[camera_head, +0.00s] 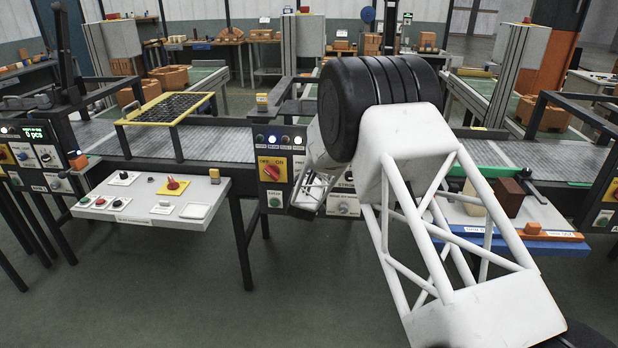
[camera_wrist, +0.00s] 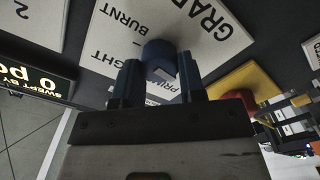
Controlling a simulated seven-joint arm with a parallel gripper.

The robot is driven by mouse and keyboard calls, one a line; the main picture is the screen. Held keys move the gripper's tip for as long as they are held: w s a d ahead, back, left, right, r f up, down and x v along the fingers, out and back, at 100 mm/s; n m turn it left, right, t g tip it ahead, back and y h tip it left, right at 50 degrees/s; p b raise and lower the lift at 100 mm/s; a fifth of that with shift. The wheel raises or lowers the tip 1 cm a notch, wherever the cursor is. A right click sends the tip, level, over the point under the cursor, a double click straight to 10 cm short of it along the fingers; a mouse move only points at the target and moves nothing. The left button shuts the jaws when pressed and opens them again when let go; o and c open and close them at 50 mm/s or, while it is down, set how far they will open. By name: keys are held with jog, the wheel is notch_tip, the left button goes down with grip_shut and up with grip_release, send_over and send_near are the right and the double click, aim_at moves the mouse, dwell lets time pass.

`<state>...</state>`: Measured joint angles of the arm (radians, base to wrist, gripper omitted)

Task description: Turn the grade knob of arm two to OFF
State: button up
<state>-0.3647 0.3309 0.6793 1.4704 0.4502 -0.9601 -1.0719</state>
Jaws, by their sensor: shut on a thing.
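In the wrist view a dark blue round knob (camera_wrist: 158,55) stands on a white plate (camera_wrist: 215,35) lettered "GRAD…", seen upside down. "BURNT", "…IGHT" and "PRIM…" are printed around the knob; other words are hidden by the knob and fingers. My gripper (camera_wrist: 159,82) has its two dark blue fingers on either side of the knob, shut on it. A pale patch shows on the knob's near side; I cannot tell which word it points to. In the head view my arm hides the knob and the fingers.
A yellow plate with a red switch (camera_wrist: 262,98) is close right of the fingers in the wrist view. A display (camera_wrist: 35,85) reading "0 pc…" is at left. In the head view a slanted white console (camera_head: 150,197) stands left of my arm, and the conveyor (camera_head: 215,143) runs behind.

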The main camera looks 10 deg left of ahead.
jog(key=shift+f, duration=0.1)
jog(key=o, duration=0.9)
jog(key=shift+o, duration=0.2)
jog(key=shift+s, duration=0.1)
jog(key=s, duration=0.7)
jog(key=shift+s, duration=0.3)
